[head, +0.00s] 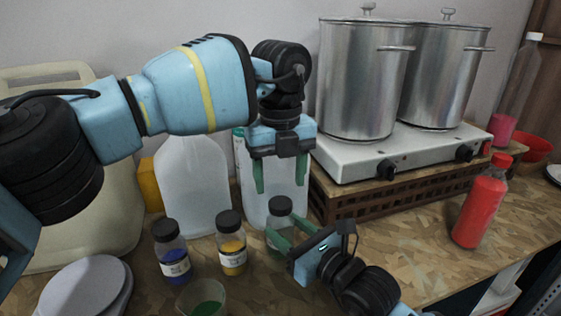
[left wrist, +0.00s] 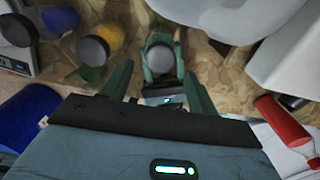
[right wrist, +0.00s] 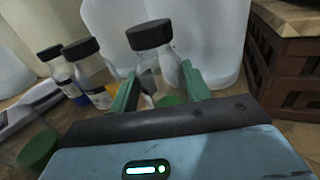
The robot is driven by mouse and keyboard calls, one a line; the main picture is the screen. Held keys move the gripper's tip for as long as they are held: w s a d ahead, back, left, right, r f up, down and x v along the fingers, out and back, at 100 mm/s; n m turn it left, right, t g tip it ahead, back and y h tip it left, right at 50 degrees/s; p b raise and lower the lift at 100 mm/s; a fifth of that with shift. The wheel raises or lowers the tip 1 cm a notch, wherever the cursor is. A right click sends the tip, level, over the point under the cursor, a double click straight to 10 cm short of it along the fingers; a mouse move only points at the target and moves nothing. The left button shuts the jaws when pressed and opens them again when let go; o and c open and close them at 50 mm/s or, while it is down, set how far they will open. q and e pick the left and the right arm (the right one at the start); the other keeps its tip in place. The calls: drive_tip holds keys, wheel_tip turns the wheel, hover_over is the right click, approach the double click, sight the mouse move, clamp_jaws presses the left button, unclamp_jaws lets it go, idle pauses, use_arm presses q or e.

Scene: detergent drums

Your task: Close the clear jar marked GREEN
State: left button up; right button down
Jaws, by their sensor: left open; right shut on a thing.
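A clear jar (right wrist: 147,76) with a black lid (head: 280,206) and green powder at its bottom stands on the worktop; its label is not readable. The lid sits on its mouth in the right wrist view (right wrist: 150,34); I cannot tell whether it is tight. My right gripper (head: 285,234) is shut around the jar's body; its fingers show on both sides in the right wrist view. My left gripper (head: 279,182) is open, pointing down above the lid, with a gap between. In the left wrist view the lid (left wrist: 160,59) lies just beyond the fingertips.
A blue-powder jar (head: 172,252) and a yellow-powder jar (head: 231,246), both black-lidded, stand left of it. A cup of green powder (head: 206,301) is in front. White jugs (head: 192,185) stand behind. A hotplate (head: 400,150) with two steel pots and a red bottle (head: 480,207) are right.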

sight(280, 202)
use_arm(q)
drive_tip(key=shift+f, duration=2.4)
drive_tip(key=c, duration=1)
drive_tip(key=m, duration=0.3)
drive_tip(key=o, duration=1.1)
drive_tip(key=shift+c, duration=0.2)
